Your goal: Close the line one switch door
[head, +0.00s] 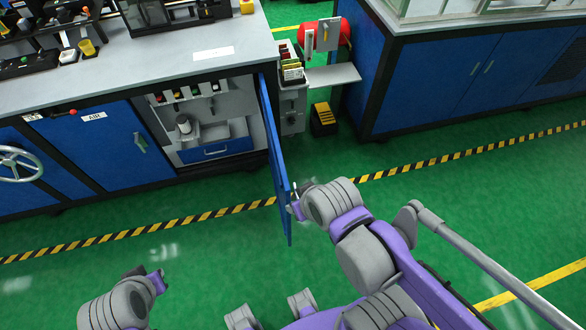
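The blue switch door (277,150) stands wide open, swung out toward me and seen nearly edge-on. It is on the right side of an open cabinet compartment (205,122) with small switches along its top and a blue drawer front at the bottom. My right gripper (297,207) is at the door's right face, close to its free edge, by a small light handle. I cannot tell whether it touches or grips the handle. My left gripper (160,276) is low at the left, over the floor, away from the door; its fingers are too small to read.
A closed blue door (95,145) and a handwheel (20,163) are left of the compartment. A grey shelf unit (292,105) and a yellow-topped step (323,118) stand right of the open door. Green floor with a striped line (180,220) lies clear in front.

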